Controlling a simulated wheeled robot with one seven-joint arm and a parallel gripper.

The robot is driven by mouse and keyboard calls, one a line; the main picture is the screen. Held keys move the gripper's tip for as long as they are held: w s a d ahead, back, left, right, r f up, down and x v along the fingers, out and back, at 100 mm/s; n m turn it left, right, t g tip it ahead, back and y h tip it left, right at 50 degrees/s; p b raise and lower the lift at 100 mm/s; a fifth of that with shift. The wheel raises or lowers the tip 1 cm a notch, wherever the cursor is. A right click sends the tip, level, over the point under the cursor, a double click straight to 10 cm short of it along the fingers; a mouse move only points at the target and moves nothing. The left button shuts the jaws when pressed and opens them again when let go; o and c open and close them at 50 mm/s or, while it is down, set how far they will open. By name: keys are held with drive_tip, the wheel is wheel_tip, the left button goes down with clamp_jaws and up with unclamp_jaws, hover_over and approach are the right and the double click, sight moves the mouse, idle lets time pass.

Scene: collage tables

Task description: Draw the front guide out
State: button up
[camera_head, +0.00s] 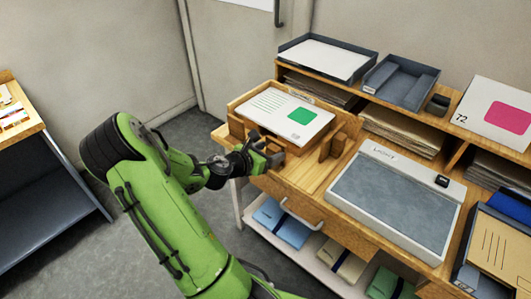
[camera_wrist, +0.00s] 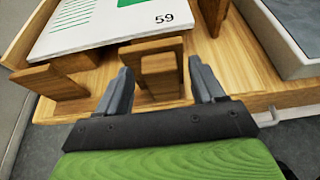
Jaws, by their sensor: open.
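The front guide (camera_wrist: 162,66), a wooden block with an upright plate behind it, stands at the near edge of the card stack in the wrist view. My gripper (camera_wrist: 162,84) is open, with one grey finger on each side of the guide's block. Gaps show between the fingers and the wood, so it does not look gripped. In the head view my gripper (camera_head: 264,158) is at the table's front edge and hides much of the guide. The white card (camera_wrist: 100,22) marked 59 lies just behind the guide; it also shows in the head view (camera_head: 285,112).
Wooden posts flank the card stack, one at left (camera_wrist: 50,83) and one at right (camera_wrist: 213,14). A grey-topped panel (camera_head: 397,195) sits to the right on the table. A drawer handle (camera_head: 300,213) projects below the front edge. Trays (camera_head: 325,60) stand on the back shelf.

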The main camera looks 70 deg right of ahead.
drive_tip(key=p+v, duration=0.4)
drive_tip(key=v, duration=1.1)
drive_tip(key=shift+w+a+p, duration=0.2)
drive_tip(key=shift+a+p, duration=0.1)
drive_tip(key=shift+p, duration=0.1)
drive_tip(key=shift+r, duration=0.1)
